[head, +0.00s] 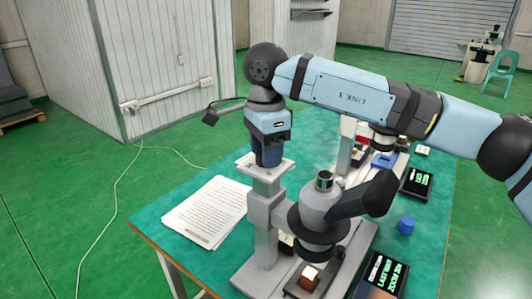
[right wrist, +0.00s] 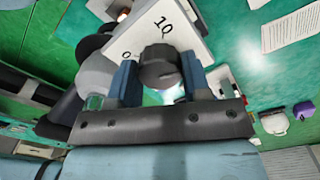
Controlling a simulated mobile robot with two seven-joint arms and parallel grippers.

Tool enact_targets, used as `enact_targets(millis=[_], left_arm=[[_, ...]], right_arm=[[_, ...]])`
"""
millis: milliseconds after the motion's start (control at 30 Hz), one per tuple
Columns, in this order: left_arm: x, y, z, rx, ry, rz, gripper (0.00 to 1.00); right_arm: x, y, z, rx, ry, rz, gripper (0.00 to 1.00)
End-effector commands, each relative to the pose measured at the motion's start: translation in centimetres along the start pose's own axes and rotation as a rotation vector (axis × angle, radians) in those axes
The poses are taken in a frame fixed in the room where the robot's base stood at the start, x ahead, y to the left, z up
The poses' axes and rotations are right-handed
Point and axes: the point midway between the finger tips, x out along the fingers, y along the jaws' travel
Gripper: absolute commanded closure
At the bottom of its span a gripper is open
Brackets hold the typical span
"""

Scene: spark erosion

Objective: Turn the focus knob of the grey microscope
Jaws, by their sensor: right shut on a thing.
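The grey microscope (head: 264,232) stands on the green table, with its round grey head and dark eyepiece tube (head: 366,196) to the right of its column. A pale plate (head: 262,169) tops the column. In the right wrist view this plate (right wrist: 165,30) carries the marks 10 and 0. My right gripper (head: 268,160) points down at the plate from above. In the right wrist view its two blue fingers (right wrist: 160,80) are shut on the dark round focus knob (right wrist: 159,62). In the head view the gripper hides the knob. My left gripper is not in view.
Printed sheets (head: 207,211) lie left of the microscope. A blue cylinder (head: 406,225) and a dark display (head: 417,182) lie to its right, another display (head: 384,272) at its front right. A second instrument (head: 382,143) stands behind. My right arm spans above the table's back.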

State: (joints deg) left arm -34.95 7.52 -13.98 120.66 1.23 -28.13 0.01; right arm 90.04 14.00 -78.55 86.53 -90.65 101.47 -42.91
Motion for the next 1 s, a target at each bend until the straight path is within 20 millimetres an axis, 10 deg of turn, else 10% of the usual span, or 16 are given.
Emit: enact_targets(millis=[633,667,767,1000], left_arm=[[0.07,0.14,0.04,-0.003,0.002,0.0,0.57],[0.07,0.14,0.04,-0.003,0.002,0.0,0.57],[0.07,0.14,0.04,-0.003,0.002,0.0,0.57],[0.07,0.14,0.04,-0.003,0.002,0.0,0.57]], right_arm=[[-0.18,-0.05,-0.02,-0.054,-0.001,-0.003,0.8],[-0.18,-0.05,-0.02,-0.054,-0.001,-0.003,0.54],[-0.16,-0.04,-0.02,-0.054,-0.001,-0.003,0.31],[-0.08,-0.02,-0.01,-0.054,0.0,-0.001,0.3]])
